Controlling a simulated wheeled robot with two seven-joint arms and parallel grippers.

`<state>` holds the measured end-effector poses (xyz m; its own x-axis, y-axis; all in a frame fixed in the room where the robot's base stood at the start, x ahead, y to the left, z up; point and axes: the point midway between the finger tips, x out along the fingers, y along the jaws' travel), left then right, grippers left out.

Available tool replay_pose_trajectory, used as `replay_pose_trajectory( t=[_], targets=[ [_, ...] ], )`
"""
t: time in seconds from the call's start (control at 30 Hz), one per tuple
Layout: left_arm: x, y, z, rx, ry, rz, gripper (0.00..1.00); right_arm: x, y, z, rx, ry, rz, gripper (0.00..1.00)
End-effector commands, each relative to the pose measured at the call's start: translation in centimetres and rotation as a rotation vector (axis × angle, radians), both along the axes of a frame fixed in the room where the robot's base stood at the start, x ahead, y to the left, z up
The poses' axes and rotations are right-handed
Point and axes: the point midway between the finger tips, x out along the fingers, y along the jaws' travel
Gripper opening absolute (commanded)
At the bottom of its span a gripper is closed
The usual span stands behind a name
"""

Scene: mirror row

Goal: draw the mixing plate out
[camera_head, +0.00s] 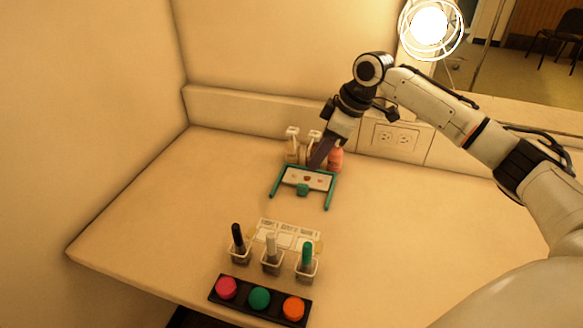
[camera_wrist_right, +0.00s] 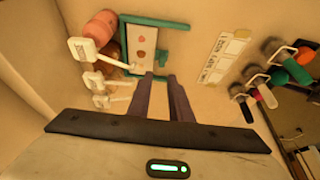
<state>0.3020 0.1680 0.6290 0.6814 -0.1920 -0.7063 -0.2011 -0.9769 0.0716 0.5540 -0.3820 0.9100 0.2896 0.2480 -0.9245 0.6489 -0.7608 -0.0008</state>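The mixing plate (camera_head: 294,178) is white with small reddish dabs. It lies in a teal frame (camera_head: 331,196) whose two side rails point toward the front, and a teal tab (camera_head: 303,190) is at its front edge. The plate also shows in the right wrist view (camera_wrist_right: 147,32). My right gripper (camera_head: 316,163) reaches down just behind the frame's back right part, in front of the bottles. In the right wrist view its two dark fingers (camera_wrist_right: 160,77) are a little apart with nothing clearly between them. They hide part of the near rail. My left gripper is not in view.
Pump bottles (camera_head: 291,145) and a salmon bottle (camera_head: 336,158) stand behind the frame by the wall ledge. In front are a label card (camera_head: 290,231), three cups with black, white and green brushes (camera_head: 271,254), and a black tray (camera_head: 243,299) of colour pots. The table's left side is clear.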

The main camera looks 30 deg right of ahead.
Motion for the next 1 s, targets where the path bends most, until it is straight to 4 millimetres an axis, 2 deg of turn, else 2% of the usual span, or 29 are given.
replay_pose_trajectory(
  t=[0.2,0.5,0.9,1.0],
  targets=[
    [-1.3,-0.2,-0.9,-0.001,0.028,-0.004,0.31,1.1,1.1,-3.8,0.002,0.004,0.002,0.19],
    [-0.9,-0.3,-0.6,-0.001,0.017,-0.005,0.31,2.4,2.2,-7.9,0.001,0.002,0.001,0.19],
    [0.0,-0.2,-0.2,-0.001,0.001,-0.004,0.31,2.6,2.3,-8.6,0.0,0.0,0.0,0.19],
    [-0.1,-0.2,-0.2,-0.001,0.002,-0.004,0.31,2.6,2.3,-8.6,0.0,0.0,0.0,0.02]
  ],
)
